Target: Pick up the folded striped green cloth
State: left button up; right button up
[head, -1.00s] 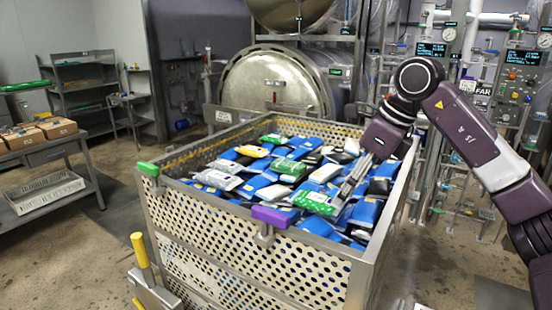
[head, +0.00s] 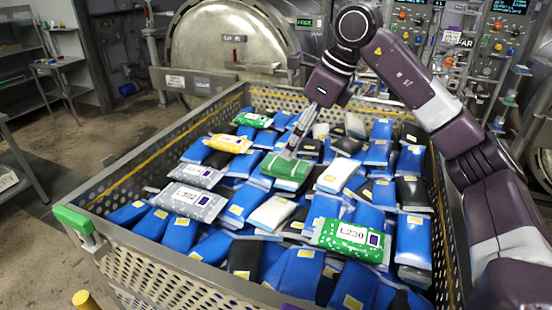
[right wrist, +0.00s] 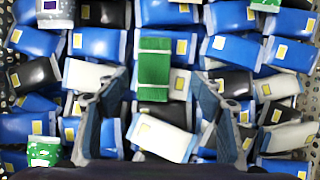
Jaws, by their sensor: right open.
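The folded striped green cloth (head: 285,170) lies on top of the packs in the middle of the perforated metal basket. It also shows in the right wrist view (right wrist: 154,75), upper middle, as a green block with pale lines across it. My right gripper (head: 291,151) reaches in from the right and is just above the cloth's far side in the head view. In the right wrist view its two fingers (right wrist: 156,88) are spread, one on each side of the cloth, with nothing held. Whether the fingertips touch anything is unclear. My left gripper is not in view.
The basket (head: 130,170) is filled with blue, black, white and grey packs. A green-and-white pack marked L230 (head: 350,240) lies nearer the front right, and a yellow pack (head: 229,143) lies left of the cloth. A round autoclave door (head: 225,50) stands behind.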

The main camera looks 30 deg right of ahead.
aim_at(286, 163)
jog(key=shift+s+a+f+p, duration=0.15)
jog(key=shift+s+f+p, duration=0.1)
jog(key=shift+s, duration=0.15)
jog(key=shift+s+a+f+p, duration=0.1)
jog(key=shift+s+a+f, duration=0.1)
jog(key=shift+s, duration=0.15)
jog(key=shift+p+x, duration=0.85)
jog(key=shift+x, duration=0.2)
jog(key=shift+w+a+f+p, duration=0.2)
jog(key=shift+w+f, duration=0.2)
jog(key=shift+f, duration=0.2)
jog(key=shift+w+a+f+p, duration=0.1)
jog(key=shift+w+f+p, duration=0.1)
jog(key=shift+w+f, duration=0.35)
jog(key=shift+s+f, duration=0.1)
jog(key=shift+f, duration=0.25)
jog(key=shift+s, duration=0.1)
jog(key=c, duration=0.6)
jog(key=shift+c, duration=1.3)
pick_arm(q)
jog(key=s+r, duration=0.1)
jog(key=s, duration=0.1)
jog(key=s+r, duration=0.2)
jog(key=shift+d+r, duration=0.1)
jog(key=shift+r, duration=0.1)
pick_arm(e)
jog(key=shift+c, duration=1.2)
